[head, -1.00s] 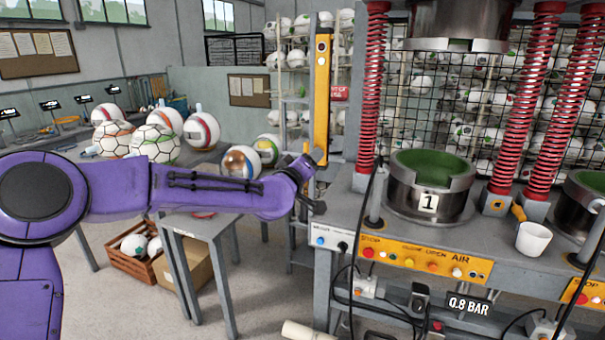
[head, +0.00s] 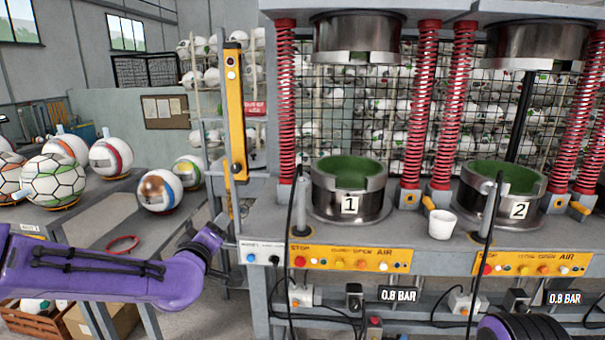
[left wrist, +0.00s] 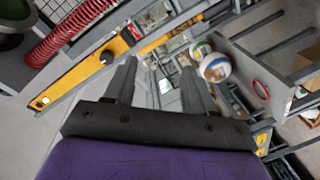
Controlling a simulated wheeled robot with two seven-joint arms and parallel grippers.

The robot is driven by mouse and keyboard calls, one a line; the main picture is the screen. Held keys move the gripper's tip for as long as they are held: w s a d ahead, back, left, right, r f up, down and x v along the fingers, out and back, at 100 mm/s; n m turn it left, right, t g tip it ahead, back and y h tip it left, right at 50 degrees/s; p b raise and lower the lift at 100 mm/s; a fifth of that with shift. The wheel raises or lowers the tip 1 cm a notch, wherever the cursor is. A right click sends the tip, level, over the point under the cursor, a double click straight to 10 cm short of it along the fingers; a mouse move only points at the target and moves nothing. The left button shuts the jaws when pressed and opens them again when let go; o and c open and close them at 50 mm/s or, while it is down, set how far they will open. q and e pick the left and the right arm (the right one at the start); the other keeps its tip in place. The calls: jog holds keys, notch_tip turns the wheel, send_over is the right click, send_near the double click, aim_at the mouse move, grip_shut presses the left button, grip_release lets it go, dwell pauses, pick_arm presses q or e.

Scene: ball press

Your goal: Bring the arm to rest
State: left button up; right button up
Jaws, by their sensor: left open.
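My left arm (head: 100,268) is purple and comes in from the left in the head view. Its dark left gripper (head: 226,258) is near the left end of the press bench, beside the yellow post. In the left wrist view the two fingers of my left gripper (left wrist: 160,85) stand apart with nothing between them. I cannot tell whether the gripper touches the bench in the head view. A purple part of my right arm (head: 520,329) shows at the bottom edge; its gripper is out of view.
Press 1 (head: 351,222) and press 2 (head: 490,213) stand open and show green inside. A white cup (head: 441,224) sits between them. A yellow post (head: 235,120) stands left of press 1. Balls and a red ring (head: 122,244) lie on tables at left.

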pick_arm(q)
jog(key=s+a+f+g+y, duration=0.15)
jog(key=s+f, duration=0.35)
jog(key=f, duration=0.5)
jog(key=s+f+m+g, duration=0.1)
jog(key=s+f+g, duration=0.3)
jog(key=f, duration=0.5)
jog(key=s+a+f+g, duration=0.1)
jog(key=s+f, duration=0.5)
jog(key=f, duration=0.4)
jog(key=s+a+f+m+g, duration=0.1)
jog(key=s+f, duration=0.3)
jog(key=s, duration=0.5)
jog(key=s+a+f+g+y, duration=0.1)
jog(key=s+f+g, duration=0.2)
jog(key=s, duration=0.6)
jog(key=s+a+f+m+g, duration=0.1)
jog(key=s+a+f+g, duration=0.1)
jog(key=s+f, duration=0.5)
jog(key=shift+s+f+m+g, duration=0.25)
jog(key=shift+s+g, duration=0.3)
jog(key=shift+s, duration=0.35)
